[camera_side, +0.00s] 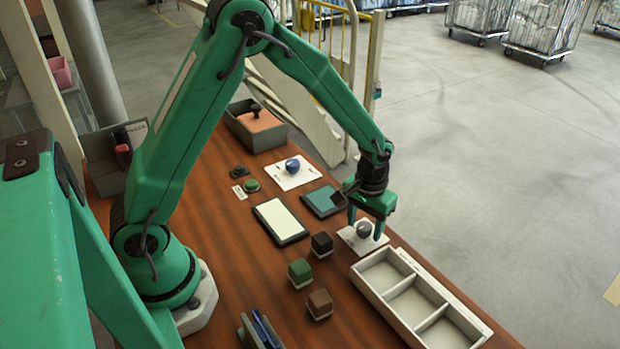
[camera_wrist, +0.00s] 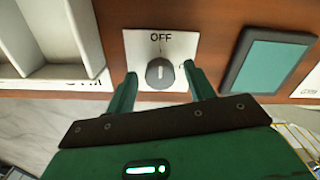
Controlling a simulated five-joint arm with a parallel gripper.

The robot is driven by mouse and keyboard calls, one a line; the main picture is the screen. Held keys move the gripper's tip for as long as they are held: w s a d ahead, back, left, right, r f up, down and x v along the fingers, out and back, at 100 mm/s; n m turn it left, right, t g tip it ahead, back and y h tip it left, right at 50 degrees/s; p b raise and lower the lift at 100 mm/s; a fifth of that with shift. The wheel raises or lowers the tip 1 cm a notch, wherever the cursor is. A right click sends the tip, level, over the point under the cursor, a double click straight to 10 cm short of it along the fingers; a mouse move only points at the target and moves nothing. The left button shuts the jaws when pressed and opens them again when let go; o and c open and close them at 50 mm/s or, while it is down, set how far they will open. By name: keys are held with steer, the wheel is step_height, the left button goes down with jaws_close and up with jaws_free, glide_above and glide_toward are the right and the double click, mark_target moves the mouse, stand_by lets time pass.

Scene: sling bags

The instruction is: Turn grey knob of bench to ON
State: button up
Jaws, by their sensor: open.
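The grey knob (camera_side: 363,230) sits on a white plate (camera_side: 350,238) at the bench's right edge in the side view. In the wrist view the grey knob (camera_wrist: 160,73) is round, with a light pointer line directed up toward the printed word OFF. My gripper (camera_side: 365,226) points down over the plate. In the wrist view my gripper (camera_wrist: 158,80) is open, with one green finger on each side of the knob. A gap shows between each finger and the knob. Any marking at the plate's lower right is partly hidden by a finger.
A white three-compartment tray (camera_side: 415,300) stands close beside the plate. A teal pad (camera_side: 322,201) lies on the other side. A blue knob (camera_side: 292,166) on another plate is farther back. Green, black and brown blocks (camera_side: 320,303) stand left of the tray.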

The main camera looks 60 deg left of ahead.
steer(key=c, duration=1)
steer(key=shift+o, duration=0.2)
steer(key=shift+m, duration=0.4)
steer(key=m, duration=1.2)
steer(key=shift+m, duration=2.6)
